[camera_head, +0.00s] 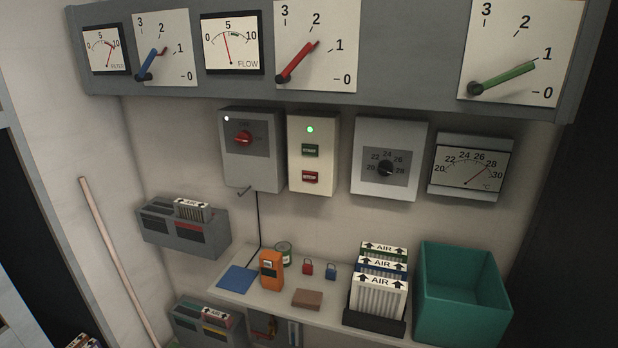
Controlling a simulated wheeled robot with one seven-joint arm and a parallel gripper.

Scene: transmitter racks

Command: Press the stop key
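A pale control box (313,155) hangs on the wall in the middle of the head view. It has a lit green lamp (310,129) at the top, a green key (310,151) below it and a red key (310,177) at the bottom. The red key looks like the stop key, but its lettering is too small to read. Nothing covers the keys. My gripper is not in view.
A grey switch box (236,175) and a thermostat dial box (366,190) flank the control box. A shelf (240,294) below holds an orange meter (271,270), padlocks, filters and a teal bin (460,315). A lever-and-gauge panel (400,60) juts above.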

